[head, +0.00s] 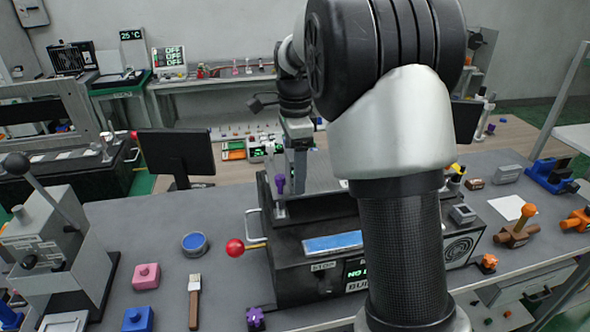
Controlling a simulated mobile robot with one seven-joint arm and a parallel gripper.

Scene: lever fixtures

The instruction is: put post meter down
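No thing is clearly marked as the post meter, and I cannot tell which one it is. My gripper (298,142) points down over the back of the black machine (290,270), left of my large arm links. A grey upright post (299,170) shows right below it; whether they touch is unclear. The fingers are too small and dark to tell if they are open or shut. The machine has a lit display, a blue panel (333,243), a red ball lever (236,248) at its left side and a purple-knobbed upright lever (280,184). My arm hides its middle right.
A grey lever fixture (48,235) stands at the left. A pink block (146,276), a blue round tin (195,243) and a brush (194,300) lie on the grey table. A black monitor (177,152) stands behind. Orange-handled fixtures (520,225) are at the right.

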